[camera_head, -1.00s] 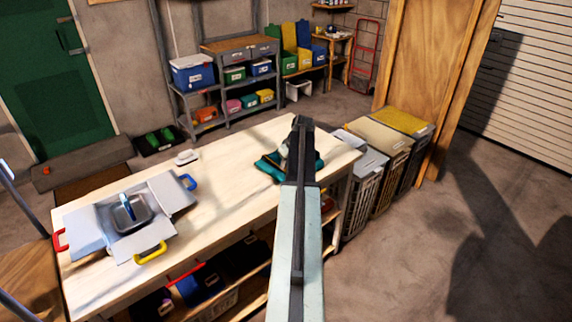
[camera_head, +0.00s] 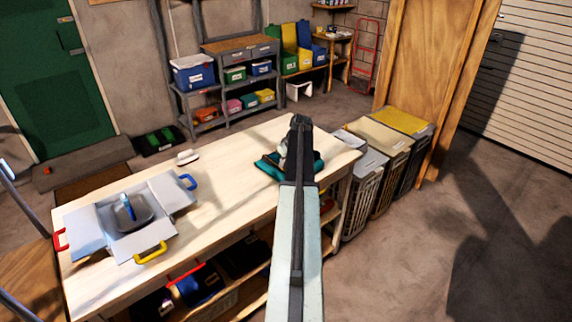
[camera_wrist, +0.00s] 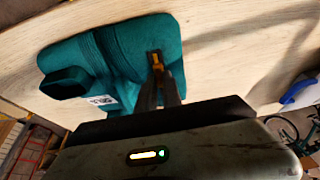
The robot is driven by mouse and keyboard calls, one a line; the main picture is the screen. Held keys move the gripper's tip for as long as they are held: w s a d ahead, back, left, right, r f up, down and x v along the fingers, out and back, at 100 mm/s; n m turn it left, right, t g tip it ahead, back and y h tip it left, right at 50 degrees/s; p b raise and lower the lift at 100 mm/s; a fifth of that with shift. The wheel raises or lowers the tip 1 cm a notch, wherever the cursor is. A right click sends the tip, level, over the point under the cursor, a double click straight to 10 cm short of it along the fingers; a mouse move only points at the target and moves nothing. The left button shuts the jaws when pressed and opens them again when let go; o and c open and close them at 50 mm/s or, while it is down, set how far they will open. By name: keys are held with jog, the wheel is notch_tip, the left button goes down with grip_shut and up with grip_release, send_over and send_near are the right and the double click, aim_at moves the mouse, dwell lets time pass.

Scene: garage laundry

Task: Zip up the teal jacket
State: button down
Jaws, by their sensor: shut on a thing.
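The teal jacket (camera_head: 268,166) lies on the wooden workbench near its right end, mostly hidden behind my arm in the head view. In the wrist view the jacket (camera_wrist: 100,55) lies flat with a white printed label on it. My gripper (camera_wrist: 158,62) is over the jacket, its fingertips closed around a small yellow-orange piece, which looks like the zip pull (camera_wrist: 155,58). The zip line itself is hard to make out. In the head view my arm hides the fingertips.
A grey open-flapped box (camera_head: 95,228) with coloured handles stands at the bench's left, a grey iron-like object on it. A small white object (camera_head: 188,156) lies on the far edge. Hampers (camera_head: 360,165) stand right of the bench. The middle of the workbench (camera_head: 225,185) is clear.

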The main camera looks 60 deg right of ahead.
send_near(263, 154)
jog(key=x, duration=0.5)
jog(key=shift+a, duration=0.1)
jog(key=c, duration=1.5)
grip_release()
jog(key=shift+r, duration=0.1)
jog(key=p+v, duration=0.7)
jog(key=shift+s+a+r, duration=0.1)
jog(key=shift+s+r, duration=0.05)
jog(key=shift+r, duration=0.2)
